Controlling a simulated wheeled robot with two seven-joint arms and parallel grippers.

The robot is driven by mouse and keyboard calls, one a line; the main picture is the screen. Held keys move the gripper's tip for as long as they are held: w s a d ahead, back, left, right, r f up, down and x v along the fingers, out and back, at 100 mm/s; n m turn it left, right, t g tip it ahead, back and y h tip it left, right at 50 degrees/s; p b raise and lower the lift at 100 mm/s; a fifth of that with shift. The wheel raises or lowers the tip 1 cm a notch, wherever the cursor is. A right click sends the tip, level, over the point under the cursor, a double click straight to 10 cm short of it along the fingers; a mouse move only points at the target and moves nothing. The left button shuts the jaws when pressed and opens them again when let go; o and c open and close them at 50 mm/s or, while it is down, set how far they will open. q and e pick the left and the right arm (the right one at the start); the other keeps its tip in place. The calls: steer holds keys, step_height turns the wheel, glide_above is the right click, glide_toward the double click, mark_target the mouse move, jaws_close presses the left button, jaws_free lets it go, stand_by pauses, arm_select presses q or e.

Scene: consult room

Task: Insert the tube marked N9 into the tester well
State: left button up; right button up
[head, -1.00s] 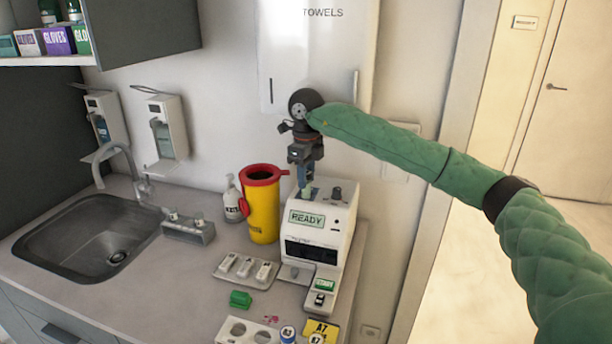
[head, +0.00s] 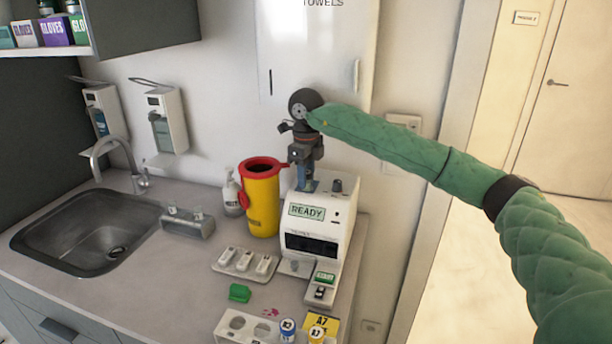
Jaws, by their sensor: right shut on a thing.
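The white tester (head: 322,221) stands on the counter with a READY sign (head: 307,211) on its sloped front. My right gripper (head: 305,168), pointing down, is just above the left part of the tester's top. It is shut on a blue tube (head: 306,184), upright, whose lower end is at the tester top. The well is hidden, so I cannot tell how deep the tube sits. No N9 marking is readable on it. My left gripper is not in view.
A yellow bin with a red rim (head: 262,207) stands close left of the tester. In front are a tray of white cartridges (head: 218,265), a green block (head: 239,292) and a white rack (head: 222,326) with capped tubes (head: 288,325). The sink (head: 90,236) is at left.

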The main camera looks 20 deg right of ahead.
steer(key=o, duration=1)
step_height(320, 180, up, 6)
steer(key=b, duration=0.2)
steer(key=shift+r+b, duration=0.2)
steer(key=shift+b, duration=0.1)
steer(key=shift+r, duration=0.65)
